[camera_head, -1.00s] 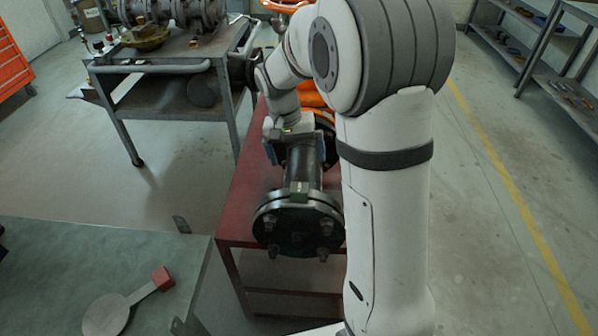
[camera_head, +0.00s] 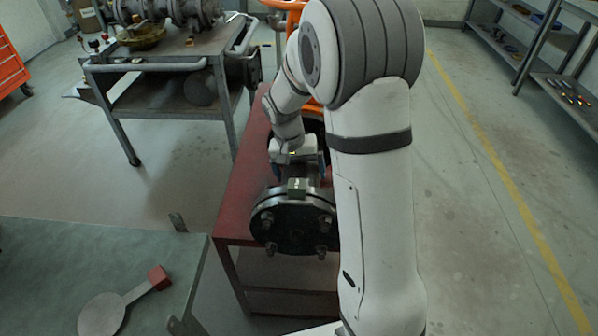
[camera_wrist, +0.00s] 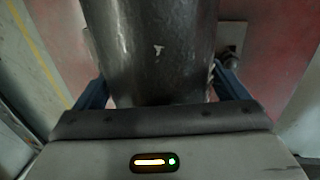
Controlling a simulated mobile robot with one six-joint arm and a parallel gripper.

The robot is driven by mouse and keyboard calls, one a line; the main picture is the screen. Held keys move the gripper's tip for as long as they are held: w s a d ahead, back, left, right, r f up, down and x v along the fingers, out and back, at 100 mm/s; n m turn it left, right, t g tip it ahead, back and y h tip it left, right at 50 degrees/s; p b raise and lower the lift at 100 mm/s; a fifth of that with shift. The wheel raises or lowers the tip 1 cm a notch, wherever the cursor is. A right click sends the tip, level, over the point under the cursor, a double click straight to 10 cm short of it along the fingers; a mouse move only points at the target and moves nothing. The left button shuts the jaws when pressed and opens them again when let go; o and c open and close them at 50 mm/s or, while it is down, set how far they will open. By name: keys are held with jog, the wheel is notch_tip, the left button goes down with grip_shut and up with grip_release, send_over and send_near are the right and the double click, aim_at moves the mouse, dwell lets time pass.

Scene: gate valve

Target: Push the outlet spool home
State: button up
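The outlet spool is a dark metal pipe with a bolted round flange (camera_head: 293,222) at its near end, above the red bench in the head view. Its far end lies towards a dark flanged body with orange parts, mostly hidden by my arm. My gripper (camera_head: 297,165) is above the pipe just behind the near flange. In the wrist view the pipe (camera_wrist: 158,55) runs between my gripper's two blue fingers (camera_wrist: 160,80), one along each side. The fingers stand apart and close to the pipe. Whether they press on it cannot be seen.
The red bench (camera_head: 243,190) carries the assembly. A green table (camera_head: 60,260) at front left holds a round metal paddle with a red end (camera_head: 105,312). A grey cart (camera_head: 165,100) stands at back left, shelves (camera_head: 560,75) at right. The right floor is clear.

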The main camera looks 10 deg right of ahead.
jog(key=c, duration=0.9)
jog(key=shift+w+d+r, duration=0.1)
jog(key=shift+w+d, duration=0.15)
jog(key=shift+w, duration=0.55)
jog(key=o, duration=1.1)
jog(key=shift+s, duration=0.1)
jog(key=r, duration=0.2)
jog(key=a+r, duration=0.1)
jog(key=r, duration=0.2)
jog(key=r+p, duration=0.1)
jog(key=r, duration=0.1)
jog(key=shift+w+a+r, duration=0.25)
jog(key=shift+a+r, duration=0.05)
